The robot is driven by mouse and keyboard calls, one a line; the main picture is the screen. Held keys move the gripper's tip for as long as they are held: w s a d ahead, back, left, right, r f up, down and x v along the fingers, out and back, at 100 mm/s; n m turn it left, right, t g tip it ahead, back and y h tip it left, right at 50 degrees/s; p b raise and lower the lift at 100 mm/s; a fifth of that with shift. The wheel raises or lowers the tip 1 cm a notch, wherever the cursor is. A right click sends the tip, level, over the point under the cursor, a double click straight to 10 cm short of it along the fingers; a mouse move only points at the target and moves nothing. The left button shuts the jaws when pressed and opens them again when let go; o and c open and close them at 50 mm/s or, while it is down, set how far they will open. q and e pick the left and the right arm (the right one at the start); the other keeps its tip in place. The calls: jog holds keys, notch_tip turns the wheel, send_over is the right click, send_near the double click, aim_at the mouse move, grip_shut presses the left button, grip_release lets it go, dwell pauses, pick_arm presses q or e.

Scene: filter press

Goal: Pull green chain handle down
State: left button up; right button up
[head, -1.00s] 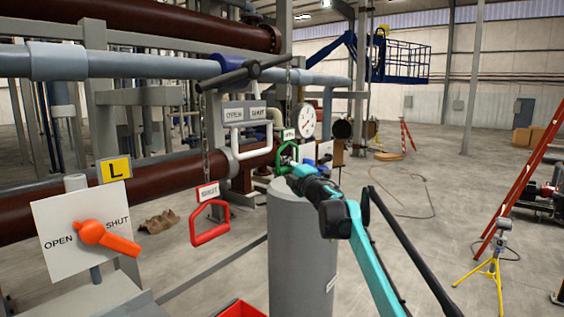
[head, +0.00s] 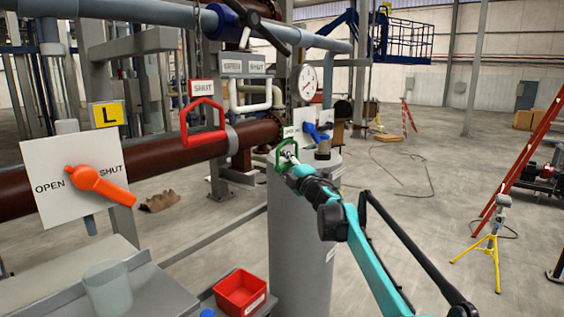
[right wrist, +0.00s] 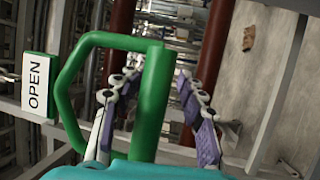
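The green chain handle (head: 287,153) hangs in front of the grey cylinder, with its green OPEN sign (head: 289,131) above it. My right gripper (head: 289,158) is at this handle. In the right wrist view, one upright bar of the green handle (right wrist: 152,95) passes between the white and purple fingers of the right gripper (right wrist: 155,88), one finger inside the loop and one outside. The fingers stand apart, with a gap beside the bar. The red chain handle (head: 204,125), under a red SHUT sign (head: 203,89), hangs higher at left. My left gripper is not in view.
A sign board with an orange lever (head: 98,186) stands at left. A red bin (head: 240,291) and a clear beaker (head: 107,288) are at the lower left. The grey cylinder (head: 298,235) stands below the green handle. Floor to the right is open up to the yellow tripod (head: 490,262).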

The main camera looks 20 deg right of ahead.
jog(key=shift+s+r, duration=0.1)
jog(key=shift+s, duration=0.05)
jog(key=v, duration=1.1)
jog(key=shift+s, duration=0.4)
jog(key=shift+d, duration=0.15)
jog(key=shift+f, duration=0.2)
jog(key=s+d+f+m+g+h+b, duration=0.1)
jog(key=s+f+m+g+h+b, duration=0.1)
jog(key=s+f+m+h+b, duration=0.55)
jog(key=s+d+f+m+g+h+b, duration=0.1)
jog(key=s+f+m+h+b, duration=0.1)
jog(key=s+f+m+b, duration=0.95)
jog(key=s+a+f+g+y+b, duration=0.1)
jog(key=s+a+f+g+b, duration=0.1)
jog(key=s+f, duration=0.5)
jog(key=s+a+f+g+y+b, duration=0.2)
jog(key=s+a+f+g, duration=0.2)
jog(key=f, duration=1.6)
jog(key=s+a+f+m+g+y+b, duration=0.1)
jog(key=s+a+f+g+b, duration=0.1)
jog(key=s+f, duration=0.8)
notch_tip(320, 180, down, 4)
jog(key=a+g, duration=0.1)
jog(key=a, duration=0.1)
jog(key=shift+a+r, duration=0.25)
jog(key=shift+a, duration=0.15)
